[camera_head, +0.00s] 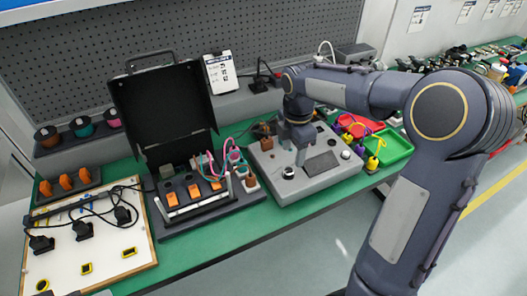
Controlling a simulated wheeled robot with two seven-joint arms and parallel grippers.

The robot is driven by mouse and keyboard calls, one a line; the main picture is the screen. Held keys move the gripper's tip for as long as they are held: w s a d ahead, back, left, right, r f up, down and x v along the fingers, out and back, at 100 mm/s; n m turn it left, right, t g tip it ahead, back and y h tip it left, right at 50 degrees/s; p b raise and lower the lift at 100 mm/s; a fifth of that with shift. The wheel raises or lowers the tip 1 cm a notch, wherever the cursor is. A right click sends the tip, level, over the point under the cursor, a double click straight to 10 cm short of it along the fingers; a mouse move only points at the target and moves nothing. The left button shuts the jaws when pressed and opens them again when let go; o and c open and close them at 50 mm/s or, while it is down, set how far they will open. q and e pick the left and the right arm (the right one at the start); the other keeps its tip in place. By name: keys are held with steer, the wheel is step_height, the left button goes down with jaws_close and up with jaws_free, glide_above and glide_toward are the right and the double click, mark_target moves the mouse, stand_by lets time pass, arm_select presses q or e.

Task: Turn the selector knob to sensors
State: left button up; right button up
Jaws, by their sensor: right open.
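A grey sloped console (318,182) sits on the green bench mat, near the middle of the view. A dark round knob with a light ring (288,172) is at the console's front left; its pointer and any labels are too small to read. A dark flat panel (321,163) lies to its right, with a smaller round control (345,155) beyond that. My right gripper (301,158) points down over the console, a little behind and right of the knob. It appears empty and apart from the knob. My left gripper is not in view.
An open black case (160,105) with orange parts and coloured wires stands left of the console. A white board (95,255) with black cables lies at the far left. Red and green trays (392,148) sit right of the console. A pegboard wall rises behind.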

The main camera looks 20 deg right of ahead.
mark_target(289, 171)
steer(key=shift+w+a+f, duration=0.1)
steer(key=shift+w+f, duration=0.1)
steer(key=shift+w, duration=0.25)
steer(key=shift+f, duration=0.3)
step_height(289, 171, down, 7)
steer(key=shift+c, duration=0.3)
steer(key=c, duration=0.9)
